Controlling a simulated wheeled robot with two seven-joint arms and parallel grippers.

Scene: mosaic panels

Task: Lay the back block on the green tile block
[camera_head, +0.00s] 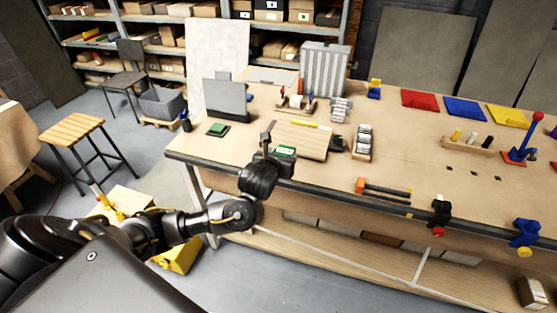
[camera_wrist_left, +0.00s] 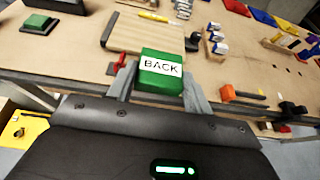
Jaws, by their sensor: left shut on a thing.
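The back block (camera_wrist_left: 161,72) is green with a white label reading BACK. My left gripper (camera_wrist_left: 158,90) is shut on it, with one finger on each side. In the head view the block (camera_head: 286,151) shows at the left gripper (camera_head: 275,150), near the front edge of the workbench. The green tile block (camera_head: 217,129) is a small green-topped piece on a dark base at the left end of the bench. It also shows at the upper left of the left wrist view (camera_wrist_left: 39,23), apart from the held block. My right gripper is not in view.
A wooden board (camera_head: 310,142) lies just beyond the held block. A grey upright panel (camera_head: 225,98) stands behind the green tile block. An orange-headed hammer (camera_head: 384,189) lies at the front edge. The bench top around the tile block is mostly clear.

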